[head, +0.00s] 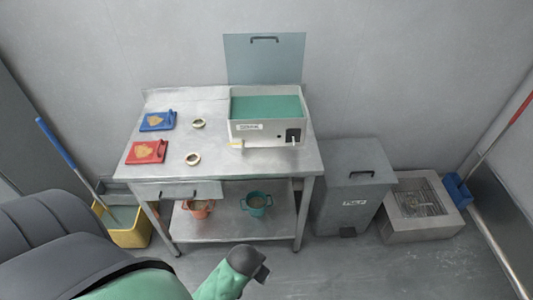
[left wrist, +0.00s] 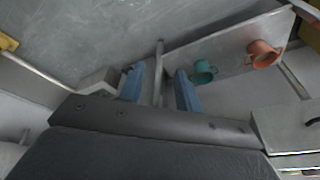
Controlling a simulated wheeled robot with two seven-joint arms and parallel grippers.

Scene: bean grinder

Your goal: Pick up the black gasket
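I cannot make out a black gasket for sure. Two small pale rings lie on the metal table (head: 222,165), a back ring (head: 198,124) and a front ring (head: 193,159); whether either has a black part is too small to tell. My left gripper (left wrist: 160,92) is open in the left wrist view, its two blue fingers apart with nothing held between them. Behind them show a table leg and the lower shelf. In the head view, a green arm part of mine is at the bottom, with no fingers clearly visible. My right gripper is not in view.
A grinder box (head: 255,131) with a green top opening and raised lid stands on the table. A blue tray (head: 150,127) and red tray (head: 140,156) lie left. A drawer (head: 178,191) is below. Orange (head: 200,208) and teal (head: 257,204) buckets stand on the shelf; a grey bin (head: 350,200) stands right.

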